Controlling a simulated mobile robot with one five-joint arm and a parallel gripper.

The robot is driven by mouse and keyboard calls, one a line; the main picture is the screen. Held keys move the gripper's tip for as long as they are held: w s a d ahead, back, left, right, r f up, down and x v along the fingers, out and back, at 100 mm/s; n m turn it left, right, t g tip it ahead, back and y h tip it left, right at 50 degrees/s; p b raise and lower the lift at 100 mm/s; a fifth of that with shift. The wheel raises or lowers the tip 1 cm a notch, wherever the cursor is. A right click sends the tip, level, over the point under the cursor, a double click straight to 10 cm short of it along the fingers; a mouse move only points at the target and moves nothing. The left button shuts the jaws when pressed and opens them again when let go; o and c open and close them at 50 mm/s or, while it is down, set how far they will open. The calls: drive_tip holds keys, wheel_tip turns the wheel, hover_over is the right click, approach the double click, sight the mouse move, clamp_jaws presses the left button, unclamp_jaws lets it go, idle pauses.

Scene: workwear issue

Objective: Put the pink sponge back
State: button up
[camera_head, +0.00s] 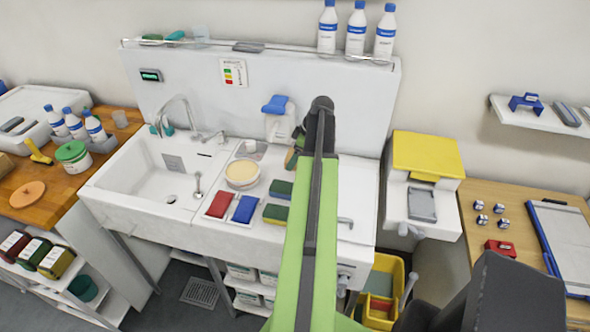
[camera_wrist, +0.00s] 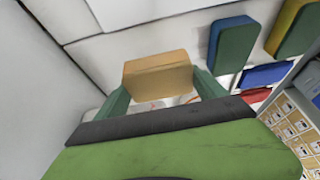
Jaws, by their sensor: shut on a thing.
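My gripper (camera_wrist: 160,88) has its two green fingers closed on either side of an orange-tan, sponge-like block (camera_wrist: 157,70). No plainly pink sponge shows in either view; the held block looks orange-tan. In the head view my arm hides most of the gripper, which is over the counter right of the sink, near the wall. Two green-topped sponges lie on the counter: one (camera_head: 281,188) at the back and one with a yellow lower layer (camera_head: 275,213) in front. They also show at the upper right of the wrist view, apart from my gripper.
A red pad (camera_head: 219,204) and a blue pad (camera_head: 244,209) lie left of the sponges, with a round tub (camera_head: 242,173) behind. The sink (camera_head: 165,170) is farther left. A yellow bucket (camera_head: 383,285) stands below, right.

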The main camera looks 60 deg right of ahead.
wheel_tip(320, 180, down, 4)
drive_tip(key=b, duration=0.4)
drive_tip(key=shift+f, duration=0.2)
drive_tip(key=shift+r, duration=0.25)
drive_tip(key=shift+f, duration=0.25)
drive_tip(key=o, duration=1.1)
drive_tip(key=shift+r, duration=0.1)
drive_tip(key=shift+o, duration=0.2)
drive_tip(key=shift+s+r+p, duration=0.1)
drive_tip(key=shift+r+p, duration=0.3)
drive_tip(key=shift+r, duration=0.1)
drive_tip(key=p+v, duration=1)
drive_tip(key=v, duration=0.1)
drive_tip(key=shift+s, duration=0.2)
drive_tip(key=shift+r, duration=0.1)
